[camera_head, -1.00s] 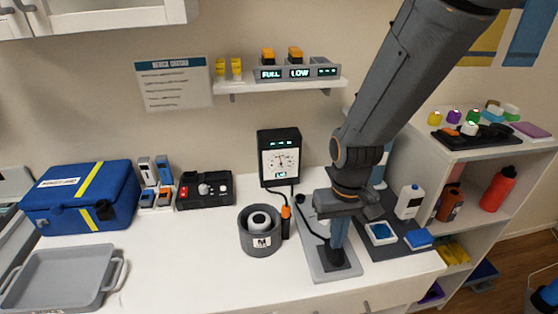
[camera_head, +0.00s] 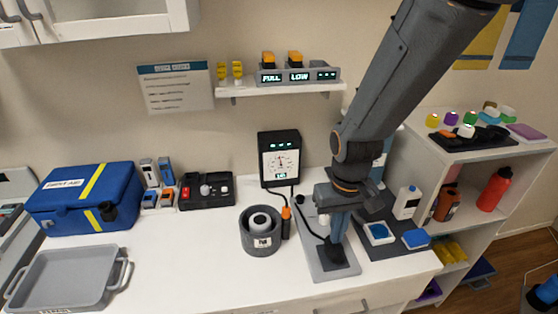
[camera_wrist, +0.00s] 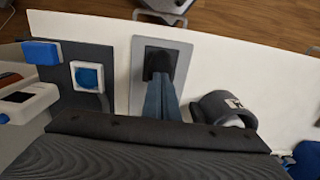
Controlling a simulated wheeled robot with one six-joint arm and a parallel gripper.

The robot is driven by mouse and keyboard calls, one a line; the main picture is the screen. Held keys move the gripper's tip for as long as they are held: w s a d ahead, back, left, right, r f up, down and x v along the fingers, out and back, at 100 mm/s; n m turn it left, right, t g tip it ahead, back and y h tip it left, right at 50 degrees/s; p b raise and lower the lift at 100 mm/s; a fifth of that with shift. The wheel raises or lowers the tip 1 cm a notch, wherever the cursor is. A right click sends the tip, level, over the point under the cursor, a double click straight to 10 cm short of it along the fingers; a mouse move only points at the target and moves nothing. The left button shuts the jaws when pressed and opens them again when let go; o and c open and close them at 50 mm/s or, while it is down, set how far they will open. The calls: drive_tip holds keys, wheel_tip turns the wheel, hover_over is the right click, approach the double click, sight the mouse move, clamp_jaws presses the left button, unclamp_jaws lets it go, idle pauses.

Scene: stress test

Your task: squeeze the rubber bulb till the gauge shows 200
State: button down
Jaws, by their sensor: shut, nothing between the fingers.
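The gauge (camera_head: 281,160) is a black box with a white dial standing against the wall. Its dial and lit readouts are too small to read for sure. A dark tube runs from it towards a grey plate (camera_head: 318,262) at the counter's front. The black rubber bulb (camera_head: 335,255) seems to sit on this plate, largely hidden by my gripper (camera_head: 337,240). In the wrist view, my gripper (camera_wrist: 160,84) points at the dark bulb (camera_wrist: 156,58), its fingers together with nothing between them. I cannot tell whether the tips touch the bulb.
A round grey holder (camera_head: 260,243) and an upright orange-capped item (camera_head: 286,221) stand close left of the plate. A dark mat (camera_head: 398,246) with blue-topped items lies close right. A blue first-aid case (camera_head: 85,198) and grey tray (camera_head: 70,280) are far left. The counter's front middle is clear.

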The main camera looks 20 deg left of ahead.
drive_tip(key=shift+f, duration=0.15)
drive_tip(key=shift+f+b, duration=0.55)
drive_tip(key=shift+f, duration=0.4)
drive_tip(key=shift+r+p, duration=1)
drive_tip(key=shift+r, duration=0.15)
drive_tip(key=shift+f, duration=0.15)
drive_tip(key=shift+f+b, duration=0.65)
drive_tip(key=shift+f, duration=0.45)
drive_tip(key=shift+r+p, duration=1.05)
drive_tip(key=shift+r, duration=0.2)
drive_tip(key=shift+f, duration=0.25)
